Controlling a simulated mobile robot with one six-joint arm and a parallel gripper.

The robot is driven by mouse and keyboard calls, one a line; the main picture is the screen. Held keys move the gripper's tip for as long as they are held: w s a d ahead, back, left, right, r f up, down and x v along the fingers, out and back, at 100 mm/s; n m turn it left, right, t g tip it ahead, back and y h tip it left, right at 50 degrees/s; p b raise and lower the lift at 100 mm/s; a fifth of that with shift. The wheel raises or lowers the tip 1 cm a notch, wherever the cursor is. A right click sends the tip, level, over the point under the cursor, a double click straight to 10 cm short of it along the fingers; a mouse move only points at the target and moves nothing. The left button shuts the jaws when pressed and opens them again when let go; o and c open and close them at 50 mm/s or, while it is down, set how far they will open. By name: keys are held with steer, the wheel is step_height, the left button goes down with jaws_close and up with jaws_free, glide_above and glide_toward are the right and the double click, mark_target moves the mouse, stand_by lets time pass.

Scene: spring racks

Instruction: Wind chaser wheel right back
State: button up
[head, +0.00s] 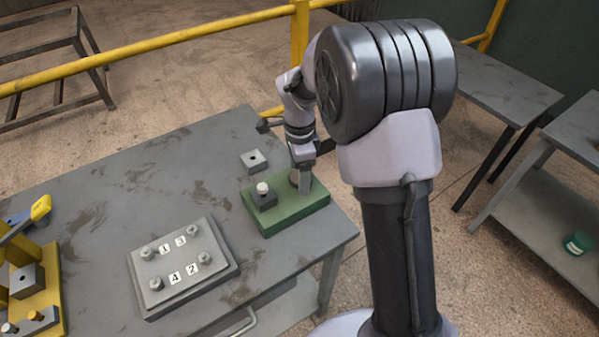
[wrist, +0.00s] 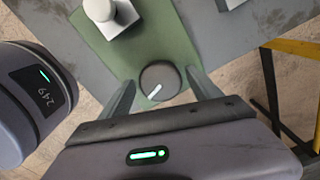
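A green block (head: 288,214) lies on the grey table near its right corner. On it sits a dark round wheel (wrist: 160,80) with a short white mark, slanted from lower left to upper right in the wrist view. The wheel is partly hidden in the head view (head: 295,177). My gripper (head: 304,181) is down over this end of the block. In the wrist view its fingers (wrist: 161,84) stand open, one on each side of the wheel, with a narrow gap visible on both sides. A small dark block with a white round knob (head: 263,188) stands on the block's other end.
A grey plate (head: 185,268) with several bolts and number labels 1, 3, 4, 2 lies left of the green block. A small grey square piece with a hole (head: 254,160) lies behind it. A yellow fixture (head: 48,290) stands far left. A yellow rail (head: 150,43) runs behind the table.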

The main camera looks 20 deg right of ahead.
steer(key=c, duration=1.1)
steer(key=shift+n, duration=0.4)
steer(key=n+p, duration=0.3)
steer(key=n, duration=0.2)
steer(key=shift+s+r+n, duration=0.1)
steer(key=shift+r+n, duration=0.05)
steer(key=shift+n, duration=0.15)
steer(key=n+p, duration=0.3)
steer(key=n, duration=0.3)
steer(key=shift+d, duration=0.1)
steer(key=shift+n, duration=0.4)
steer(key=o, duration=1.4)
